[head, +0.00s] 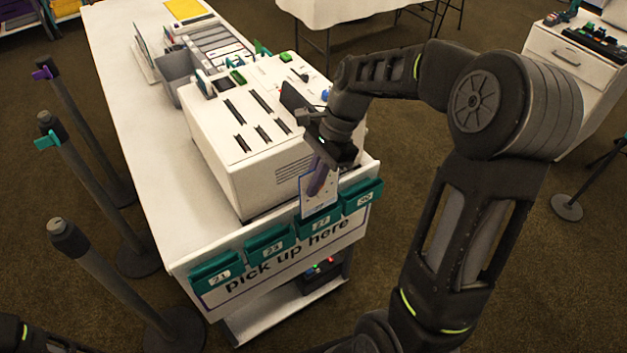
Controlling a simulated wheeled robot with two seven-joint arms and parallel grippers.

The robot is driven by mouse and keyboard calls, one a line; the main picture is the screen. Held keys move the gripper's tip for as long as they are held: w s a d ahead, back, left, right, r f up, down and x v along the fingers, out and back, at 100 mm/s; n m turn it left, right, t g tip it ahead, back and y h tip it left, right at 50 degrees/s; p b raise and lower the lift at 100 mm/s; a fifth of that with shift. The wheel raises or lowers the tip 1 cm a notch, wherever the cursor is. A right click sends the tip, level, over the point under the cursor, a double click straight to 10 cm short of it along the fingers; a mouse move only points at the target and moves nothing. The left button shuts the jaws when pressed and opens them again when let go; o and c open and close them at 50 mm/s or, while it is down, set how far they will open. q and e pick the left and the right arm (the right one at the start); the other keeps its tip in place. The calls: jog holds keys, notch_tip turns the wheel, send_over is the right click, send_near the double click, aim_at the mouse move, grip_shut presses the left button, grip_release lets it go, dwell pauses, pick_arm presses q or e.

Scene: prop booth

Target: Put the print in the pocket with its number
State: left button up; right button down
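My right gripper (327,156) is above the front right part of the counter, fingers pointing down. It appears shut on the print (321,197), a pale upright card with a purple patch. The print's number is too small to read. Its lower edge is at the teal pocket 27 (320,226); I cannot tell whether it is inside or just in front. Teal pocket 21 (216,273), pocket 23 (270,246) and a rightmost pocket (362,196), whose number looks like 30, hang in the same row. My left gripper is not in view.
A white slotted machine (232,140) stands on the counter (125,60) just behind the pockets. A "pick up here" sign (300,258) is below them. Dark barrier posts (95,265) stand at left. A drawer cabinet (565,62) stands at the far right. Carpet at right is mostly clear.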

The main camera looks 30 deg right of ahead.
jog(key=shift+f, duration=0.2)
dwell(0.5)
jog(key=shift+f+b, duration=1.9)
jog(key=shift+f, duration=1.25)
jog(key=shift+f, duration=0.15)
jog(key=c, duration=2.1)
grip_release()
jog(key=o, duration=0.5)
jog(key=shift+o, duration=0.2)
jog(key=v, duration=0.8)
jog(key=shift+b, duration=0.3)
